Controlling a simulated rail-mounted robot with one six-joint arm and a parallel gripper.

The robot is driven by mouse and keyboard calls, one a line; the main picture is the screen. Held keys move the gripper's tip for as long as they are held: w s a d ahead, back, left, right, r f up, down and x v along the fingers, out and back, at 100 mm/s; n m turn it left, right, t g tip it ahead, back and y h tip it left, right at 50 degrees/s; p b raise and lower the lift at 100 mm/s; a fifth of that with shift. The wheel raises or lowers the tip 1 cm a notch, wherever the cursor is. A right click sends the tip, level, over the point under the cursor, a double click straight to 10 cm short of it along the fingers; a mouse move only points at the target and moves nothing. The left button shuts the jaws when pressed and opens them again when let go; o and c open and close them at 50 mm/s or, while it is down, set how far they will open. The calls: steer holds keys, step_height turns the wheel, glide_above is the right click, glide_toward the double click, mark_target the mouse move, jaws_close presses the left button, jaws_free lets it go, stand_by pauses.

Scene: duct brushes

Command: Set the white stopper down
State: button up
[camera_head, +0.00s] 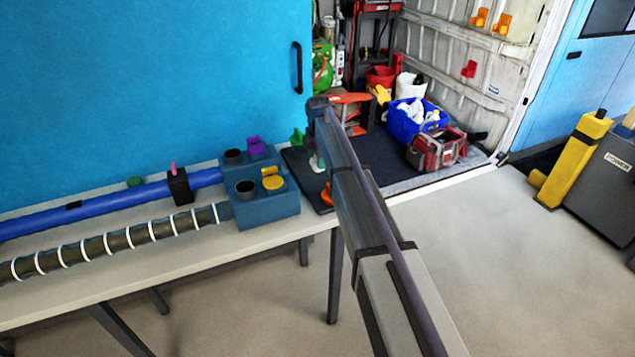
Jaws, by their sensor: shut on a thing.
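My gripper (317,152) hangs at the far end of my arm, over the dark mat on the right part of the bench, and is mostly hidden by the arm. It is shut on a small pale thing, which looks like the white stopper (317,163). Whether the stopper touches the mat (296,168) cannot be told. A green stopper (297,137) is at the mat's far side and an orange one (327,194) at its near side, partly behind my arm.
A blue-grey block (265,212) with dark round openings and purple and yellow stoppers stands left of the mat. A blue duct (110,205) and a ribbed dark duct (110,243) run left from it along the bench (160,262). Behind is a van with tools.

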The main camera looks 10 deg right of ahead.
step_height(320, 180, down, 8)
steer(key=b, duration=0.5)
steer(key=shift+r, duration=0.2)
steer(key=shift+d+r, duration=0.1)
steer(key=shift+r, duration=0.2)
steer(key=shift+f, duration=0.3)
steer(key=o, duration=0.9)
steer(key=shift+r, duration=0.15)
